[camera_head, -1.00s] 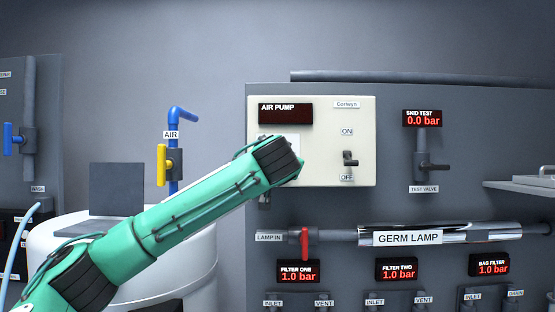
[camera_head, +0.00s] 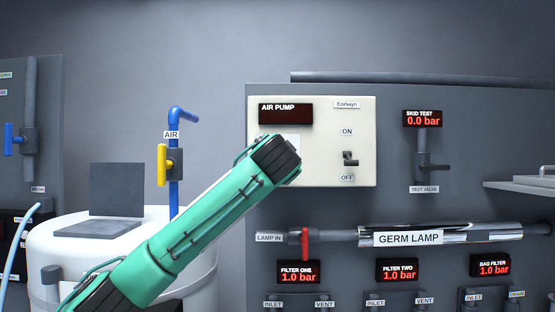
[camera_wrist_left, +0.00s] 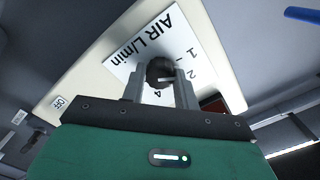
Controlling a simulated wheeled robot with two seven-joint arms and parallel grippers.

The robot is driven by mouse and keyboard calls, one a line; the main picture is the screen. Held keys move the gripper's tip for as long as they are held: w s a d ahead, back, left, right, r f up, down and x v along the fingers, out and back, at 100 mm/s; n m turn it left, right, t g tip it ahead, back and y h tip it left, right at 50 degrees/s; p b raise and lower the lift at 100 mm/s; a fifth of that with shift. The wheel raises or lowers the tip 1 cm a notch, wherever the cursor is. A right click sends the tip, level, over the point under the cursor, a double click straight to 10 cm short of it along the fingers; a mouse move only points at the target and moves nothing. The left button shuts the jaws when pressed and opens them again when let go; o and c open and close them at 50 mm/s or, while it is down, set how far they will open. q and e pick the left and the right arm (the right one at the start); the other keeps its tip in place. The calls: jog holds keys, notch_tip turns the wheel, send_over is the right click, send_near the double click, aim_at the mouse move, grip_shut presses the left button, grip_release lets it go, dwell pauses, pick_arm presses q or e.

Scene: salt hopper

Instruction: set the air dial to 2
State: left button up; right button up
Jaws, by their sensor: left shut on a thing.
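The black air dial (camera_wrist_left: 158,70) sits on a white plate marked "AIR L/min" (camera_wrist_left: 150,48) in the left wrist view. The numbers 1, 2 and 4 show around it. My left gripper (camera_wrist_left: 160,78) has its two fingers on either side of the dial, shut on it. I cannot tell which number the dial points to. In the head view my left arm reaches the cream air pump panel (camera_head: 360,110) and covers the dial and the gripper. The panel's AIR PUMP display (camera_head: 285,114) is dark. My right gripper is in neither view.
A toggle switch (camera_head: 350,158) between ON and OFF is right of my arm. Below are a red lamp valve handle (camera_head: 305,243) and the germ lamp tube (camera_head: 450,235). A yellow air valve handle (camera_head: 161,165) stands left, above a white tank (camera_head: 190,245).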

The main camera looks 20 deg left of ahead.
pick_arm(q)
jog(key=shift+m+p, duration=0.55)
jog(key=shift+m, duration=1.05)
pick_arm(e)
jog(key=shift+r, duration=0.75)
pick_arm(q)
jog(key=o, duration=1)
jog(key=b+v, duration=0.4)
jog(key=v, duration=1)
jog(key=shift+w+b, duration=0.1)
jog(key=shift+b, duration=0.3)
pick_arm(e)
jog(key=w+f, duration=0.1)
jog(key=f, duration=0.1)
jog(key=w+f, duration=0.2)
